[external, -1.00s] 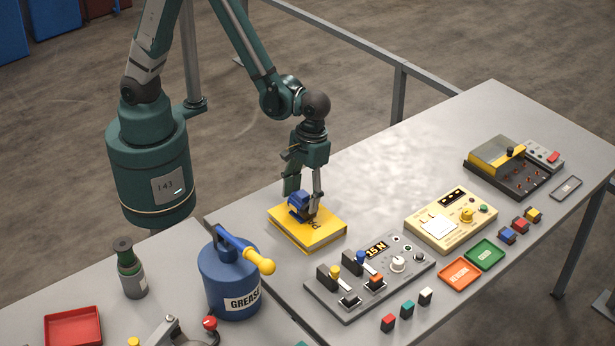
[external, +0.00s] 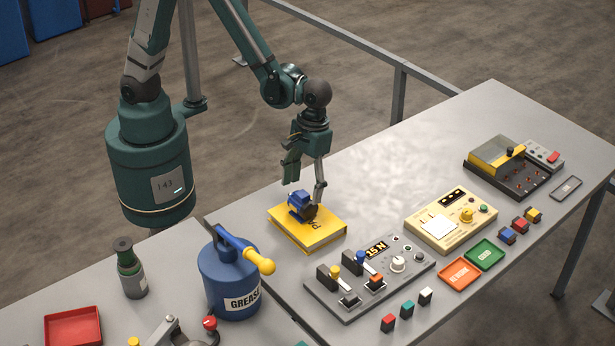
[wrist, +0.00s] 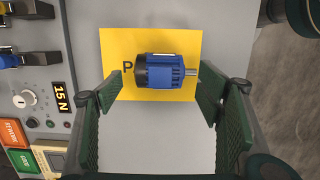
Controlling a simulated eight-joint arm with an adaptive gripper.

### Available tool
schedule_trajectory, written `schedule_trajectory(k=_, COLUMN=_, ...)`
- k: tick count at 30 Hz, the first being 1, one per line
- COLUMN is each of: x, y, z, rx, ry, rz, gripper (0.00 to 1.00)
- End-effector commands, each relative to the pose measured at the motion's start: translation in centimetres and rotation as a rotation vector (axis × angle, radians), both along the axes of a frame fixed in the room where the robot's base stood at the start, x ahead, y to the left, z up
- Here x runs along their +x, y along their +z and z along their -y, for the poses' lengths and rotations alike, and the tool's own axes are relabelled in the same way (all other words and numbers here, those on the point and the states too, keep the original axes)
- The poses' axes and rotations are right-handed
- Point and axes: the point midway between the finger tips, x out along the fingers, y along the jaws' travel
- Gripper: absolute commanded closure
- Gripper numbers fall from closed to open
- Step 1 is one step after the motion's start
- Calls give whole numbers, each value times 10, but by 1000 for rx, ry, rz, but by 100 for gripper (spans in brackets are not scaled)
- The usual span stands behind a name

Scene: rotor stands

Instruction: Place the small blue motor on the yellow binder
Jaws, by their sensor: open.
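The small blue motor (external: 301,206) rests on top of the yellow binder (external: 322,236), which lies flat on the grey table. In the wrist view the motor (wrist: 163,71) lies on its side within the edges of the binder (wrist: 116,46), its metal shaft pointing right. My gripper (external: 305,188) is open and empty just above the motor. In the wrist view its two fingers (wrist: 160,98) are spread wide, apart from the motor. The binder's printed lettering is partly covered by the motor.
A grey switch panel (external: 345,306) lies right in front of the binder. A blue grease can (external: 228,281) stands to the front left. A cream meter box (external: 451,219) is to the right. The table behind the binder (external: 375,170) is clear.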

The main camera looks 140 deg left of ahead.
Motion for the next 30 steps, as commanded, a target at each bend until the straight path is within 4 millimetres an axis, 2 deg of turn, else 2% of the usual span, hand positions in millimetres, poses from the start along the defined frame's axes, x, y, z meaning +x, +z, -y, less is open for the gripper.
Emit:
schedule_trajectory(k=18, x=0, y=72, z=-11, rx=0, ry=0, rz=0, gripper=34)
schedule_trajectory(k=24, x=0, y=84, z=-13, rx=0, ry=0, rz=0, gripper=34)
schedule_trajectory(k=30, x=0, y=87, z=-13, rx=0, ry=0, rz=0, gripper=34)
